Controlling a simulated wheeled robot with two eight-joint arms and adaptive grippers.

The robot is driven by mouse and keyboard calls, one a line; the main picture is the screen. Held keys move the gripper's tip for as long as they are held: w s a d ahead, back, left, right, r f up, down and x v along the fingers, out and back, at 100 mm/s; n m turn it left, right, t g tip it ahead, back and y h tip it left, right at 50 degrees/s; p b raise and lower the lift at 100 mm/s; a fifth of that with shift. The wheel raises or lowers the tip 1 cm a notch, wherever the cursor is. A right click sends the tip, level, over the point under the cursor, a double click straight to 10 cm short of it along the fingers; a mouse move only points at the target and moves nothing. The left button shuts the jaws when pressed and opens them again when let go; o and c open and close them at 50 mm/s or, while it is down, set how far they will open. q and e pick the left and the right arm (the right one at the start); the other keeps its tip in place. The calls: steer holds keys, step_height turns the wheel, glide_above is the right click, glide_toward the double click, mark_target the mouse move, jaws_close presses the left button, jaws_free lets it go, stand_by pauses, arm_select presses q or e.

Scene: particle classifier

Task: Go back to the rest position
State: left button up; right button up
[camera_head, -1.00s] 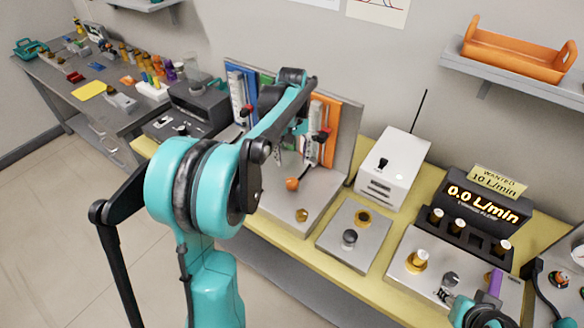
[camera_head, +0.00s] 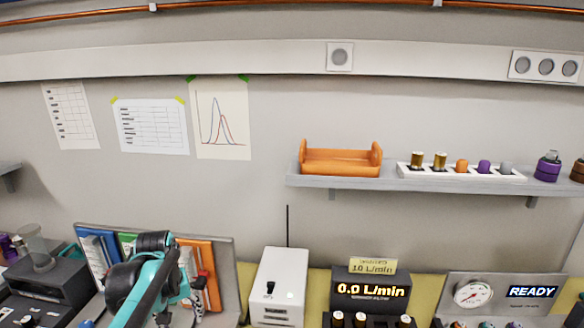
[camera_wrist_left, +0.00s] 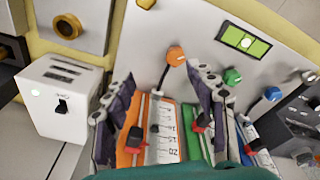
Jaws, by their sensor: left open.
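My left arm (camera_head: 150,285) rises from the bottom edge in the head view, in front of the panel with colored columns. Its fingers are hard to make out there. In the left wrist view my left gripper (camera_wrist_left: 160,85) has its two dark fingers spread wide, with nothing between them held. Beyond the fingers are the orange column with a scale (camera_wrist_left: 160,145) and an orange knob (camera_wrist_left: 175,56). Green and blue knobs (camera_wrist_left: 233,76) sit to the right. My right gripper does not show in either view.
A white box with a black switch (camera_head: 278,288) and a display reading 0.0 L/min (camera_head: 370,291) stand on the yellow bench. A wall shelf (camera_head: 340,183) holds an orange tray (camera_head: 341,160) and a white rack (camera_head: 450,172). A gauge (camera_head: 473,294) and a READY display are at right.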

arm_select(q)
steer(key=s+d+f+m+t, duration=0.2)
steer(key=s+d+m, duration=0.1)
steer(key=s+d, duration=0.2)
steer(key=s+d+f+m+t, duration=0.1)
steer(key=s+d+m+t, duration=0.1)
steer(key=s+d, duration=0.4)
steer(key=s+t, duration=0.1)
steer(key=s, duration=0.3)
steer(key=shift+s+f+m+t, duration=0.2)
steer(key=shift+f+m+t, duration=0.1)
steer(key=shift+f+m, duration=0.1)
